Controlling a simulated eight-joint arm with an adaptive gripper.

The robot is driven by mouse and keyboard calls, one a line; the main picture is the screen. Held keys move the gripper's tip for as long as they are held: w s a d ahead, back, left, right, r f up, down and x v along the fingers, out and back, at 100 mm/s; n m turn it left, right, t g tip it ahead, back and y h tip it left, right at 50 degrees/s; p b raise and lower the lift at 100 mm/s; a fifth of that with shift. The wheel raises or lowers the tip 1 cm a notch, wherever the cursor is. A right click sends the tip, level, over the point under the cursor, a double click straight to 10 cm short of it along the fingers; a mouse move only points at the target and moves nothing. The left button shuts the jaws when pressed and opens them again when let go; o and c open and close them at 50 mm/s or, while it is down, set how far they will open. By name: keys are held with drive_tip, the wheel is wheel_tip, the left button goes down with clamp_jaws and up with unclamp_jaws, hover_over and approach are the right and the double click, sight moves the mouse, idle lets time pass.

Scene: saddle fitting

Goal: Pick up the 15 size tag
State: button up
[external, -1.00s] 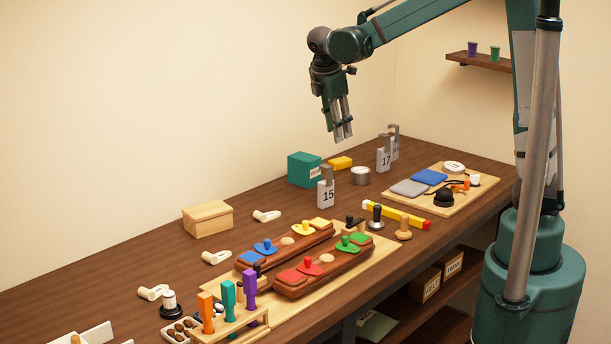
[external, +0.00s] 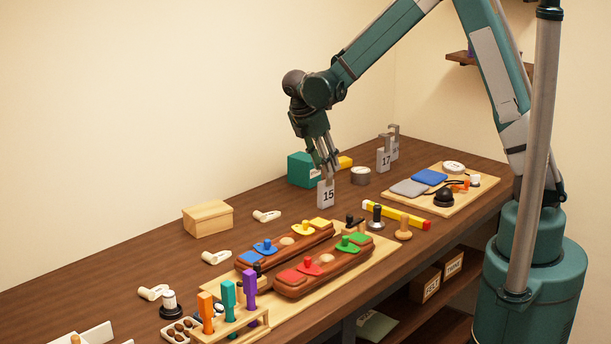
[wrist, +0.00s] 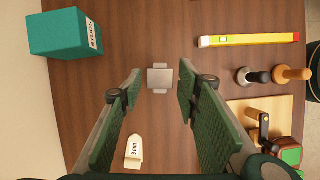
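The 15 size tag (external: 326,194) is a light grey block with a dark "15" on its front and a narrower upright grip on top. It stands on the brown bench near the middle of the external view. In the wrist view the tag (wrist: 160,78) shows from above as a small grey shape, between and beyond the fingers. My gripper (external: 328,172) is right above the tag, at its top in the external view. In the wrist view my gripper (wrist: 158,92) is open, with a clear gap on both sides of the tag. Whether the fingertips reach around the grip is unclear.
A teal box (external: 303,169) stands just behind the tag, and a round tin (external: 360,176) to its right. The 17 tag (external: 384,160) is farther back. A yellow level bar (external: 396,215) and a board with saddle parts (external: 375,262) lie nearer. Bench left of the tag is mostly clear.

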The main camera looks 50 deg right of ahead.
sight(331, 190)
drive_tip(key=shift+f, duration=1.5)
drive_tip(key=shift+x, duration=1.3)
drive_tip(key=shift+x, duration=2.6)
drive_tip(key=c, duration=1)
